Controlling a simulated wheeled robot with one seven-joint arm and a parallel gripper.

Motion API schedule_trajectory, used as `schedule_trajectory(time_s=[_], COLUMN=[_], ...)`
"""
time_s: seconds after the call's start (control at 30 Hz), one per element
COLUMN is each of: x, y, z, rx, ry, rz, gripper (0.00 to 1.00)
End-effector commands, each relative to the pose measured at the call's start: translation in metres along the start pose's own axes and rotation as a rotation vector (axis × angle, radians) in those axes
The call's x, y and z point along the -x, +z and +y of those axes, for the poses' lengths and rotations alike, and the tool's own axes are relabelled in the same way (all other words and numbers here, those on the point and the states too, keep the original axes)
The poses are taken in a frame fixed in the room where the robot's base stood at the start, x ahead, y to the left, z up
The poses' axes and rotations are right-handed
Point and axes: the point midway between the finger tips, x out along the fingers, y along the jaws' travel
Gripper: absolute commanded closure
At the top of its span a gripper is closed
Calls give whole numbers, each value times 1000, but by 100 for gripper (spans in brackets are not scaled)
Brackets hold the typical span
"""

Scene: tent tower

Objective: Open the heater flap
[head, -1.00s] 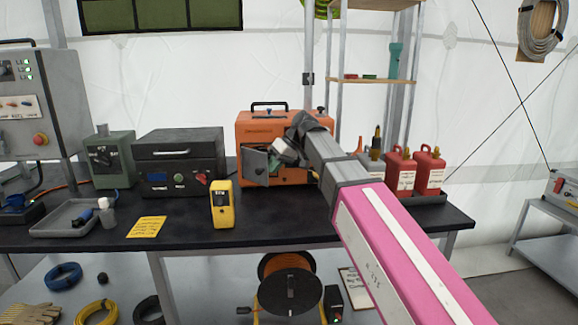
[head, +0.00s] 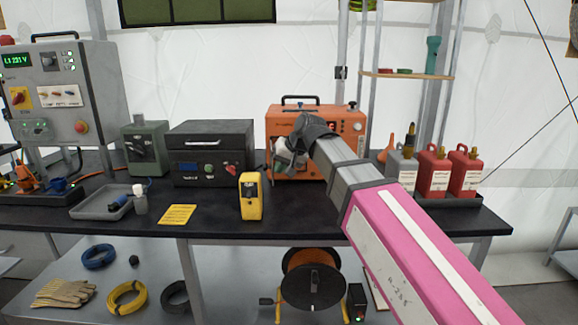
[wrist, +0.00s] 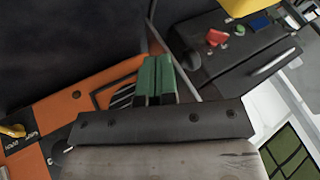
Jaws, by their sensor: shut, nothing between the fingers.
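The orange heater (head: 342,128) stands on the dark bench, with a black handle on top. It also shows at the left of the wrist view (wrist: 85,85), with a dark slatted grille beside my fingers. My gripper (head: 282,165) is at the heater's front left side. In the wrist view its green fingers (wrist: 157,65) are together and hold nothing. A thin grey edge (wrist: 184,78) beside the fingertips may be the flap; I cannot tell if they touch. In the head view my gripper and arm hide most of the flap area.
A black case (head: 210,155) stands close left of the heater. A yellow meter (head: 250,197) stands in front on the bench (head: 330,215). Red bottles (head: 433,170) and a funnel stand at right. A yellow note (head: 178,214) lies at front left.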

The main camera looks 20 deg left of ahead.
Motion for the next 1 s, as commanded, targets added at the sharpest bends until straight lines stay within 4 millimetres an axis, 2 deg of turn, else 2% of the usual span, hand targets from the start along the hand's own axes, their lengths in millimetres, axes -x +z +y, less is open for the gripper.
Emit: schedule_trajectory(time_s=[0.4, 1.0], x=[-9, -9], y=[2, 2], z=[-19, -21], rx=[-28, -27], ry=[15, 14], rz=[14, 13], gripper=[100, 100])
